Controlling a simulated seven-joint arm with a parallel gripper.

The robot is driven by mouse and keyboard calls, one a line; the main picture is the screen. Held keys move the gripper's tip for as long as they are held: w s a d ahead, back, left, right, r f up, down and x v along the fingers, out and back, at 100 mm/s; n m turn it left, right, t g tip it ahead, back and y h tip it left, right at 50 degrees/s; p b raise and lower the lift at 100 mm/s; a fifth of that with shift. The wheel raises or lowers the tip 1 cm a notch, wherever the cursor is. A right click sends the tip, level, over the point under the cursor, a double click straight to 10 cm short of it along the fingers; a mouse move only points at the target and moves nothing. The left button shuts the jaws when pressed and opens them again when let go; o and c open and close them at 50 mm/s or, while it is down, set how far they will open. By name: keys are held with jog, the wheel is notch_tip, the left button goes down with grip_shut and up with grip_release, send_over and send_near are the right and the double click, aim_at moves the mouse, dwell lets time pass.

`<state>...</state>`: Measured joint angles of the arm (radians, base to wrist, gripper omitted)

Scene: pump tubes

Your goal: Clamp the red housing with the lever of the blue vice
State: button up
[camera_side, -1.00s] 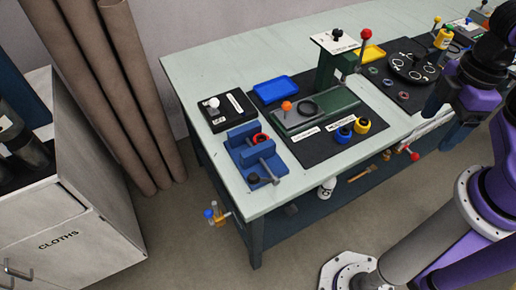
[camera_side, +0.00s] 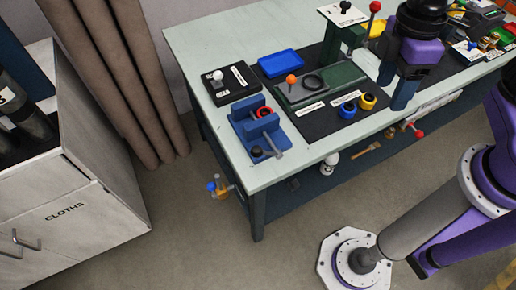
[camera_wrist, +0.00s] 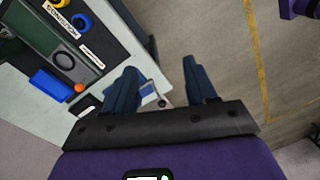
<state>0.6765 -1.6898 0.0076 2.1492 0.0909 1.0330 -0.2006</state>
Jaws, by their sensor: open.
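The blue vice (camera_side: 247,128) sits at the front left of the bench. The red housing (camera_side: 264,112), a ring shape, is between the vice's jaws. The vice's grey lever (camera_side: 273,144) is at its front right, near a dark knob (camera_side: 257,152). My gripper (camera_side: 396,100) is open and empty, to the right of the vice and apart from it. In the wrist view my gripper (camera_wrist: 158,68) shows both fingers apart. The grey lever (camera_wrist: 161,100) seems to show between them there; the left finger hides most of the vice.
A green fixture (camera_side: 330,93) with an orange ball knob stands between vice and gripper. Blue (camera_side: 347,110) and yellow (camera_side: 367,101) rings lie before it. A black box with a white knob (camera_side: 218,75) and a blue tray (camera_side: 279,63) are behind the vice.

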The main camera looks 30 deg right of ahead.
jog(key=w+a+f+n+g, duration=0.1)
jog(key=w+a+f+g, duration=0.1)
jog(key=w+a, duration=0.8)
jog(key=n+g, duration=0.2)
send_near(256, 147)
jog(key=shift+y, duration=0.4)
jog(key=x, duration=1.3)
jog(key=shift+w+d, duration=0.15)
jog(key=shift+d, duration=0.2)
grip_shut()
